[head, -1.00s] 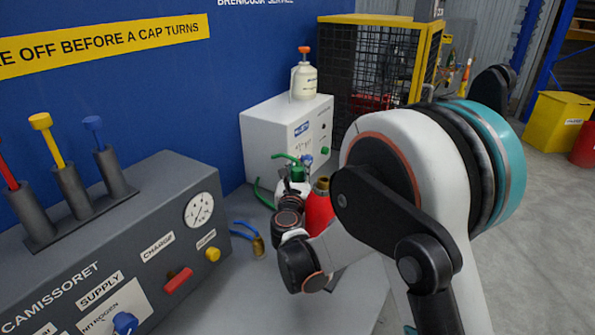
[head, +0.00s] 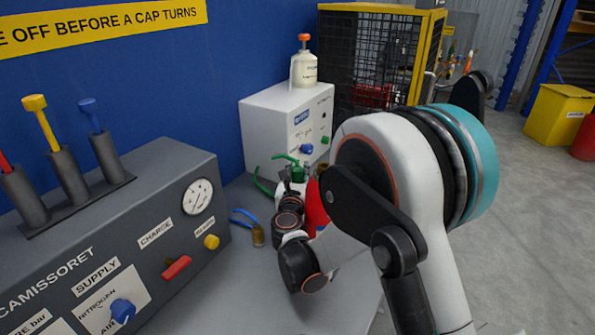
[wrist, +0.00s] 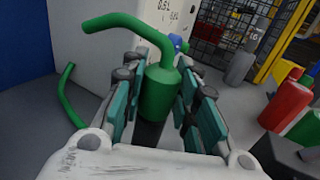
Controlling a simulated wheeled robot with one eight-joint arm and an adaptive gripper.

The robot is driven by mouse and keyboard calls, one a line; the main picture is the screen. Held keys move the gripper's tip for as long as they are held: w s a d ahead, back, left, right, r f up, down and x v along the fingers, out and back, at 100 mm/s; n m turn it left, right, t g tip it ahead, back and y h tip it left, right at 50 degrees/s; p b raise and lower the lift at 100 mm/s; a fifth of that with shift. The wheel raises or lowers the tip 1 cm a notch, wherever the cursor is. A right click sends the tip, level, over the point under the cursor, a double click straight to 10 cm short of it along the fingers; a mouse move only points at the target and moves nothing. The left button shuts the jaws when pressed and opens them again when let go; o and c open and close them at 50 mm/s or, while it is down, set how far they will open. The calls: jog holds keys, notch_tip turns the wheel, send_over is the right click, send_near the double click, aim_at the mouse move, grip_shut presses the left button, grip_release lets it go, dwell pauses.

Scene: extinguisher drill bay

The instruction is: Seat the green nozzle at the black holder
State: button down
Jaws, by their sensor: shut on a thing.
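The green nozzle (wrist: 160,85) has a thick green body and a thinner bent spout that reaches to the upper left in the wrist view. My gripper (wrist: 160,95) is shut on its body, with teal-lined fingers on both sides. In the head view the green nozzle (head: 286,157) shows small above my gripper (head: 297,178), in front of the white box. A dark patch (wrist: 148,133) lies just below the green body in the wrist view. I cannot tell whether it is the black holder, which I cannot pick out elsewhere.
A white box (head: 270,130) with a bottle (head: 303,70) on top stands behind. A green hose (wrist: 68,98) curves at the left. A red cylinder (head: 315,207) is close beside my gripper. The grey panel (head: 150,200) fills the left; grey tabletop (head: 240,290) between is mostly clear.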

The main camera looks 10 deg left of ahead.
jog(key=shift+f, duration=0.15)
jog(key=c, duration=1.2)
grip_release()
notch_tip(320, 180, up, 10)
